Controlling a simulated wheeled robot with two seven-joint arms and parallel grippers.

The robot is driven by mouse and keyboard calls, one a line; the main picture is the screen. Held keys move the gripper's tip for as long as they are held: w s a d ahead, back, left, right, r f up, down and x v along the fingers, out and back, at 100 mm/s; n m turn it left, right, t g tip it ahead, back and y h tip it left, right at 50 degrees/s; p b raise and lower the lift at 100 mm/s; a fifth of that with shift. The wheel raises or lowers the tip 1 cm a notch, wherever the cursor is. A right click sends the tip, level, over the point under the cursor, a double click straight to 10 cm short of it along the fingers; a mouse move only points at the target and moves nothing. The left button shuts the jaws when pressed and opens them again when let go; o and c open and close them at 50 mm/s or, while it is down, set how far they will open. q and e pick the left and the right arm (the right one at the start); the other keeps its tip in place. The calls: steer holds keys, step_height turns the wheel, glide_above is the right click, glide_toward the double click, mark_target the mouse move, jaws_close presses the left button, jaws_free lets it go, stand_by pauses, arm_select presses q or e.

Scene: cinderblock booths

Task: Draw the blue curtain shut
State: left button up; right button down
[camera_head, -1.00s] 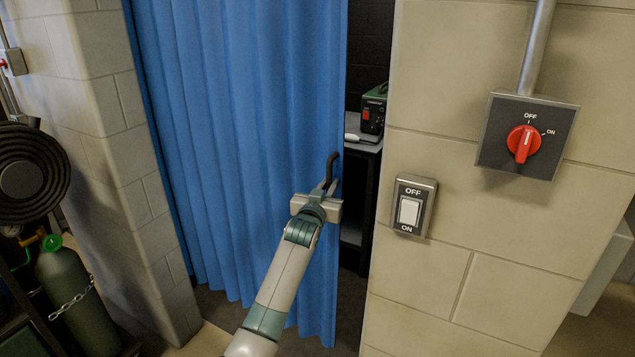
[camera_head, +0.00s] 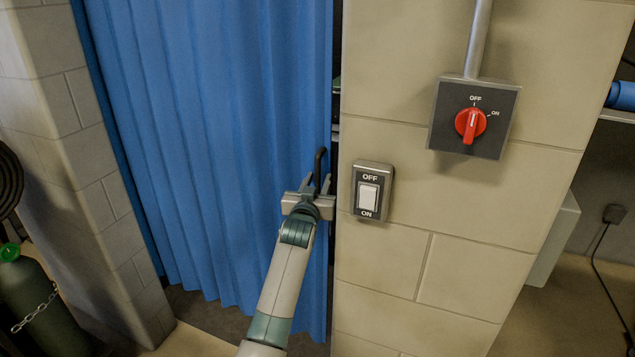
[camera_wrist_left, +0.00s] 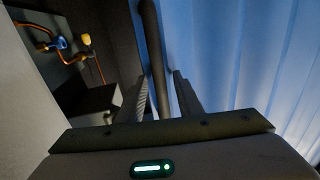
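The blue curtain (camera_head: 220,130) hangs in folds across the booth opening. Its right edge stands almost at the block wall, with only a thin dark gap beside it. A dark, bent handle (camera_head: 319,163) is on that edge. My left gripper (camera_head: 317,184) is at the handle with its fingers spread on either side of it. The left wrist view shows the handle (camera_wrist_left: 155,50) between the two fingers (camera_wrist_left: 162,95), with a small gap visible, and the curtain (camera_wrist_left: 240,60) to the right. My right gripper is not in view.
A block wall (camera_head: 400,260) right of the curtain carries an OFF/ON rocker switch (camera_head: 370,191) and a red rotary switch (camera_head: 471,124). A block pillar (camera_head: 75,130) stands on the left, with a green gas cylinder (camera_head: 35,300) beside it.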

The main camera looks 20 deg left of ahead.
arm_select(q)
steer(key=shift+s, duration=0.1)
steer(key=shift+s+f+b, duration=0.15)
steer(key=shift+s+b, duration=0.2)
steer(key=shift+s, duration=0.45)
steer(key=s+d+b, duration=0.2)
steer(key=s+b, duration=0.1)
steer(key=s, duration=1.2)
steer(key=shift+s+b, duration=0.25)
steer(key=shift+b, duration=0.15)
